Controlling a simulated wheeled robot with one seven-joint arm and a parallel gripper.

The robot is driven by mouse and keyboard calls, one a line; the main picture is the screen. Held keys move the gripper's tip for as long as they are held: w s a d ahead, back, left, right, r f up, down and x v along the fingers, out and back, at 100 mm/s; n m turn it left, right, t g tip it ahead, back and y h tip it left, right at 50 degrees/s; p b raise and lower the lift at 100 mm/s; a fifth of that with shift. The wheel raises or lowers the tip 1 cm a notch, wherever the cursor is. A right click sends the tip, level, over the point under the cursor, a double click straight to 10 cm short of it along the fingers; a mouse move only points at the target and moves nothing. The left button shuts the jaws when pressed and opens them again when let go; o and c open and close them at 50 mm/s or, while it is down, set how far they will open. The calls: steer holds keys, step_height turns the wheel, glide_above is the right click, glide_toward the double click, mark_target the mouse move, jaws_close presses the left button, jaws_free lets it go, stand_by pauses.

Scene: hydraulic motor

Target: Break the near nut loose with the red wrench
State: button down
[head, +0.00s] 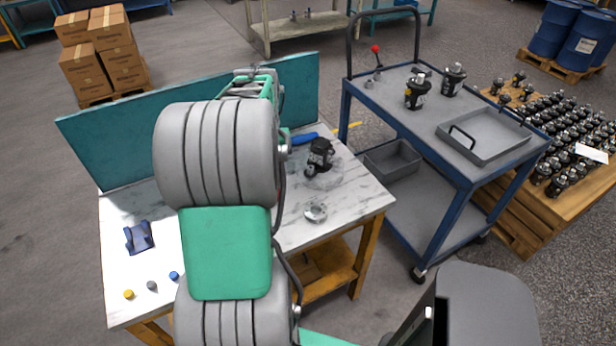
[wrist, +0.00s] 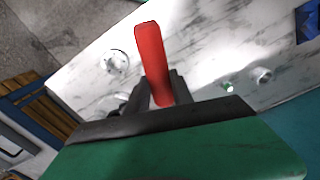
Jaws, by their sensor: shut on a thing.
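The red wrench (wrist: 150,58) shows in the wrist view with its red handle rising from between the dark fingers of my gripper (wrist: 162,93). My gripper is shut on this handle. The wrench's head is hidden behind the gripper body. In the head view my arm hides both the wrench and the fingertips. A dark motor (head: 319,155) stands upright on the marble-topped workbench (head: 345,208), on a round clear or grey base. The near nut cannot be made out in either view, and I cannot tell whether the wrench touches anything.
A metal ring (head: 316,212) lies in front of the motor, with a blue tool (head: 304,138) behind it. A blue cradle (head: 139,237) and small coloured knobs (head: 152,285) are at the bench's left. A teal panel (head: 110,150) backs the bench. A blue cart (head: 460,165) stands right.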

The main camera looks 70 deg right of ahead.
steer(key=s+m+p, duration=0.1)
steer(key=s+m, duration=0.1)
steer(key=s, duration=0.8)
steer(key=shift+m, duration=0.3)
steer(key=f+b, duration=0.2)
steer(key=f, duration=0.1)
steer(key=f+b, duration=0.2)
steer(key=shift+s+a, duration=0.35)
steer(key=shift+a, duration=0.35)
steer(key=shift+s+f+b, duration=0.1)
steer(key=shift+f+b, duration=0.2)
steer(key=shift+b, duration=0.1)
